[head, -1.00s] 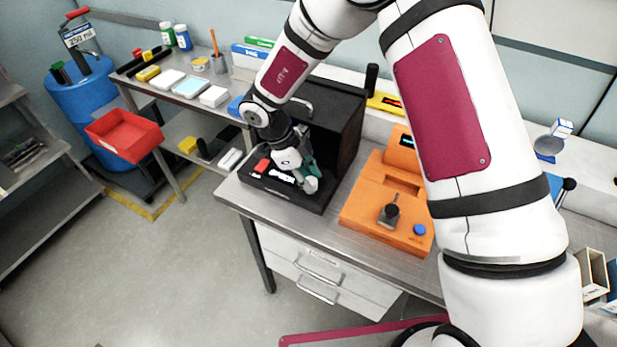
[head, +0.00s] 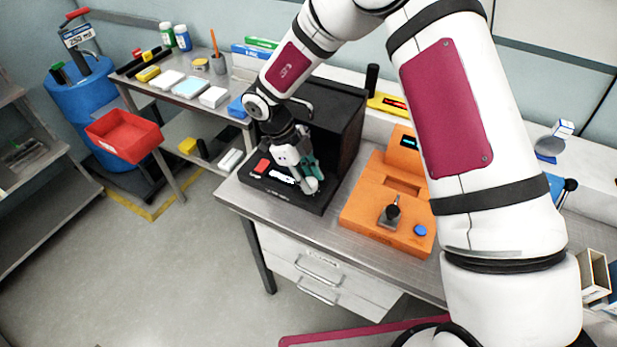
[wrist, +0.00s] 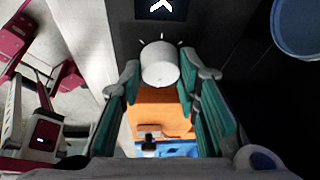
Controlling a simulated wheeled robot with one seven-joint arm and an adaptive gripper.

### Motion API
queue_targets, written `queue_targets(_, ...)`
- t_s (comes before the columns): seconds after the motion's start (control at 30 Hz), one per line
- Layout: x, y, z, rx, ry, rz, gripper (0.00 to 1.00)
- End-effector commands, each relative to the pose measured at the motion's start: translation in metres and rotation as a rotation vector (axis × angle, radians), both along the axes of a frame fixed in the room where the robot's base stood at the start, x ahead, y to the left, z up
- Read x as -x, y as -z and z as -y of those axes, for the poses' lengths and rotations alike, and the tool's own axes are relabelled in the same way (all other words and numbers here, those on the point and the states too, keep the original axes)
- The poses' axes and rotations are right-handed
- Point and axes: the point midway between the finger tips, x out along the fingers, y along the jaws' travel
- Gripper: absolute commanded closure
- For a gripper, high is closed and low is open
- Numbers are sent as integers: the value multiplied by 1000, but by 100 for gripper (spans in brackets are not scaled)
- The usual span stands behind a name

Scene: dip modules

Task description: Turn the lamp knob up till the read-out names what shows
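The black lamp box (head: 338,108) stands on the bench with an open front and a low control panel (head: 270,187). The panel carries a red rocker or button (head: 262,166) and a lit read-out (head: 283,176), too small to read. In the wrist view only part of a white sign on the read-out (wrist: 161,5) shows. The pale round lamp knob (wrist: 160,64) has tick marks around it. My gripper (wrist: 160,78) has its teal-padded fingers on both sides of the knob, seemingly touching it. My gripper and wrist hide part of the box's inside.
An orange device (head: 372,216) with a black lever and a blue button stands just right of the box. A yellow tool (head: 388,106) lies behind it. A side bench (head: 195,98) at the left holds small boxes and bottles. A red bin (head: 124,135) hangs at its left end.

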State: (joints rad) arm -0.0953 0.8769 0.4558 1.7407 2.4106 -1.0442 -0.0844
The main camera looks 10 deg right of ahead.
Motion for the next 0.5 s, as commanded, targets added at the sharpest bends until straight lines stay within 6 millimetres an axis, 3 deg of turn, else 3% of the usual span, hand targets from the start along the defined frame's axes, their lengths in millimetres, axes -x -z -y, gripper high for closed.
queue_targets(0.03,-2,-1,0,0,0,4,61)
queue_targets(0.1,-1,-1,0,0,0,4,50)
queue_targets(0.5,-3,-8,-3,-2,-1,4,50)
